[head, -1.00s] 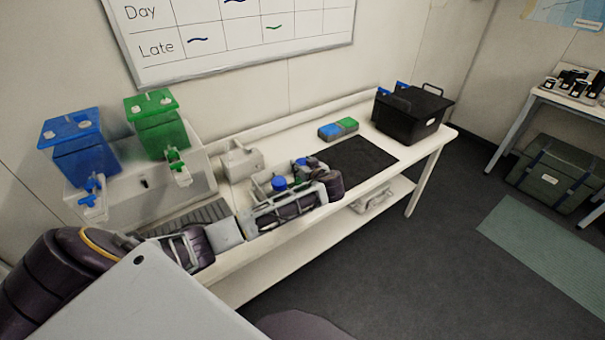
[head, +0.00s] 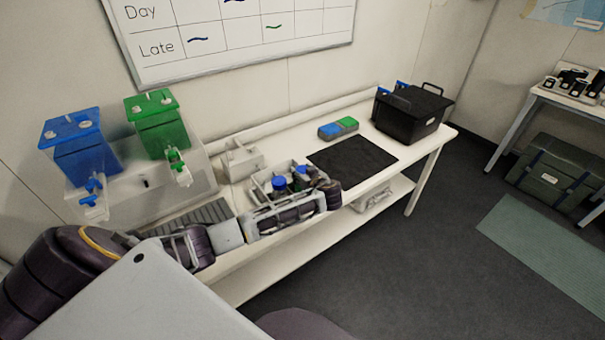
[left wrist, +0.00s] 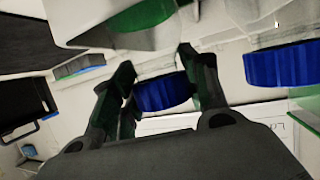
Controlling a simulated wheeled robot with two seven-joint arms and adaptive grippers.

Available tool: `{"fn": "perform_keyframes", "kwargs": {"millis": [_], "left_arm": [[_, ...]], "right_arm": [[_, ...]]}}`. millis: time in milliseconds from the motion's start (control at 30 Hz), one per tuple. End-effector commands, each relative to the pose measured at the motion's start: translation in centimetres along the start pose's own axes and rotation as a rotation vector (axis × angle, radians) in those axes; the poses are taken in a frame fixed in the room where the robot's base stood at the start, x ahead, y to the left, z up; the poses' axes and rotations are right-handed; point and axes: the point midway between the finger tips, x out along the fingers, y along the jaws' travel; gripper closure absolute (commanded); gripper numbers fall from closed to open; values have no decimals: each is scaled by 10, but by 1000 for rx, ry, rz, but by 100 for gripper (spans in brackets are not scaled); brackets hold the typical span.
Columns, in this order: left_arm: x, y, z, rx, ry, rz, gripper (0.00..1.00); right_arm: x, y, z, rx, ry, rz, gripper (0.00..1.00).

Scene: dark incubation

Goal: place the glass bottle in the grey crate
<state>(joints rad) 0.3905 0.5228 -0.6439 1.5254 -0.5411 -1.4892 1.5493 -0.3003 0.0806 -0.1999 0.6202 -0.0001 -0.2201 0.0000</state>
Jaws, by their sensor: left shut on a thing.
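The grey crate (head: 256,189) stands on the bench, partly hidden behind my left arm. My left gripper (head: 311,173) is at the crate's right side, shut on the glass bottle, whose blue cap (head: 302,170) shows at the crate's right part. In the left wrist view this cap (left wrist: 162,92) sits between the two fingers (left wrist: 158,84). The bottle's body is hidden in the head view, so I cannot tell whether its base touches the crate floor. Another blue cap (head: 279,183) shows in the crate, left of the held one. My right gripper is out of view.
Blue (head: 78,145) and green (head: 158,122) tap tanks stand at the left. A pale holder (head: 242,160) is behind the crate. A black mat (head: 352,164), blue-green block (head: 338,128) and black bin (head: 412,112) lie to the right. The mat is clear.

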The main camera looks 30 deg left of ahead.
Motion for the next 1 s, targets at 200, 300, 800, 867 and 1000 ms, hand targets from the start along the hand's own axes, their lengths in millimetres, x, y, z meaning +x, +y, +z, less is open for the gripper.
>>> {"fn": "perform_keyframes", "kwargs": {"millis": [200, 300, 800, 867, 1000], "left_arm": [[0, 0, 1, 0, 0, 0, 33], [0, 0, 1, 0, 0, 0, 33], [-7, 0, -1, 0, -1, 2, 33], [-12, 0, 0, 1, -1, 1, 33], [-26, 0, 0, 0, -1, 1, 33]], "right_arm": [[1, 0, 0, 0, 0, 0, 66], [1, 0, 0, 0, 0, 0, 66], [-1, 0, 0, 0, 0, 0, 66], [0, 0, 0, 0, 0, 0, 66], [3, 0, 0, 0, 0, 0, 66]]}}
